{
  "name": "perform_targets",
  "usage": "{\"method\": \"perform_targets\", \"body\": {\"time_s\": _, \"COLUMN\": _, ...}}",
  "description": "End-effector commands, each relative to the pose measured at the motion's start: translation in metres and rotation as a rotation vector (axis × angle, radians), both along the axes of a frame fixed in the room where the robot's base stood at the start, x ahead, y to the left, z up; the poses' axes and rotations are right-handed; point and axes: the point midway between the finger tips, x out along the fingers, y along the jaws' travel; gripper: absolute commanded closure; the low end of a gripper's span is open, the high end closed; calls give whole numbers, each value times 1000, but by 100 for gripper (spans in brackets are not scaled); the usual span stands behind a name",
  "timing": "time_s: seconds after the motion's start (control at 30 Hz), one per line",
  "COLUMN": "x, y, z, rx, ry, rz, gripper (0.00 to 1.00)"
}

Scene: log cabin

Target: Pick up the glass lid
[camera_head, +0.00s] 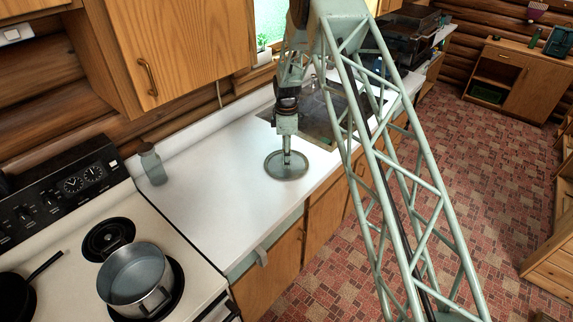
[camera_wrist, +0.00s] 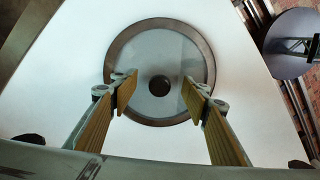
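The glass lid (camera_head: 272,166) lies on the white counter, round with a metal rim. In the wrist view the lid (camera_wrist: 160,42) shows a dark round knob (camera_wrist: 159,86) at its centre. My gripper (camera_head: 287,158) points down over the lid. In the wrist view my gripper (camera_wrist: 156,92) is open, with its two wood-coloured fingers apart on either side of the knob. Neither finger visibly touches the knob. I cannot tell the exact height of the fingertips above the lid.
The white counter (camera_head: 222,193) is mostly clear around the lid. A grey bottle (camera_head: 151,165) stands near the stove. A metal pot (camera_head: 134,277) sits on the stove at the lower left. A wooden cabinet (camera_head: 180,45) hangs above the counter, and a sink (camera_head: 318,118) lies beyond the lid.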

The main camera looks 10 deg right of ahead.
Motion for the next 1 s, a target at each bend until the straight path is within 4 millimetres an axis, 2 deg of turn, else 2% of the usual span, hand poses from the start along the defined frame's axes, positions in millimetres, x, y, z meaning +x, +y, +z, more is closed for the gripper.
{"method": "perform_targets", "body": {"time_s": 0.07, "x": 0, "y": 0, "z": -1, "rx": 0, "ry": 1, "rz": 0, "gripper": 66}}
{"method": "perform_targets", "body": {"time_s": 0.37, "x": -1, "y": 0, "z": -2, "rx": 0, "ry": 2, "rz": 0, "gripper": 93}}
{"method": "perform_targets", "body": {"time_s": 0.77, "x": -2, "y": 0, "z": -2, "rx": 0, "ry": 4, "rz": 0, "gripper": 94}}
{"method": "perform_targets", "body": {"time_s": 1.0, "x": -1, "y": 0, "z": 8, "rx": 0, "ry": 1, "rz": 0, "gripper": 94}}
